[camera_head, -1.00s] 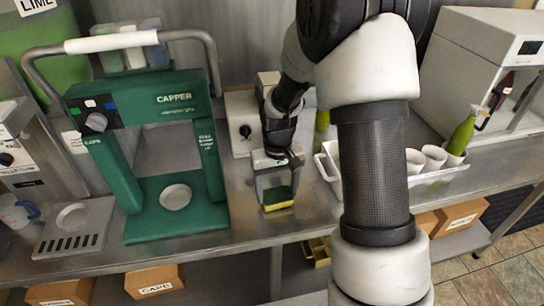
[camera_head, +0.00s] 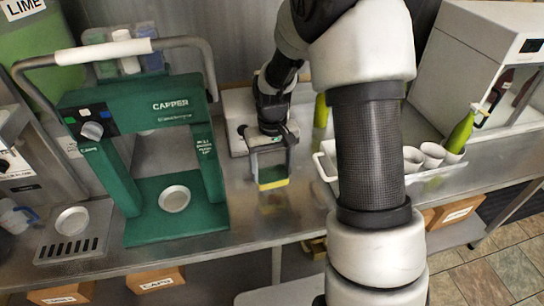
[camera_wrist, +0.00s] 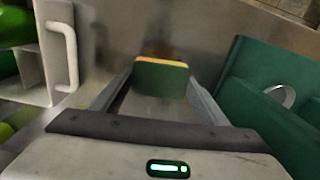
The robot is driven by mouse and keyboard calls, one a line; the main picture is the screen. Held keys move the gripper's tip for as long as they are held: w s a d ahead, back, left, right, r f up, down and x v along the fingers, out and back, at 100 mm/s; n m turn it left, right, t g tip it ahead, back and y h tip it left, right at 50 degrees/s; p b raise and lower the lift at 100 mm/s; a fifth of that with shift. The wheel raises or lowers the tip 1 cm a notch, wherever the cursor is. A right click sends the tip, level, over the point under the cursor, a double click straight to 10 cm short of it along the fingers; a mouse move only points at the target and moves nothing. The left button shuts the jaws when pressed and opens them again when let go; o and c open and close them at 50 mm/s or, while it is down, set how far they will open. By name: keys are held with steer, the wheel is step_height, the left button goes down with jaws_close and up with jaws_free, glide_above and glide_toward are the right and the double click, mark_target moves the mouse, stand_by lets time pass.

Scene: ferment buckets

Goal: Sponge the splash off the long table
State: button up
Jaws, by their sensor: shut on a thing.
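My gripper (camera_head: 271,168) is shut on a sponge, yellow on one side and dark green on the other. The sponge (camera_head: 272,183) is at the fingertips, over the long metal table (camera_head: 248,218), with its reflection below it; it looks a little above the surface. In the wrist view the sponge (camera_wrist: 160,80) is between the two grey fingers, and a dim brownish patch shows on the metal beyond it. I cannot tell whether that patch is the splash or a reflection. No clear splash shows in the head view.
A green capper (camera_head: 165,150) stands to the left of my gripper. A white crate (camera_head: 328,165) with cups and green bottles is to the right, partly behind my arm. A grey box (camera_head: 236,108) stands behind. A white machine (camera_head: 480,70) is at far right.

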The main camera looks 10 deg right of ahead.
steer(key=shift+r+p, duration=0.8)
steer(key=shift+r, duration=0.75)
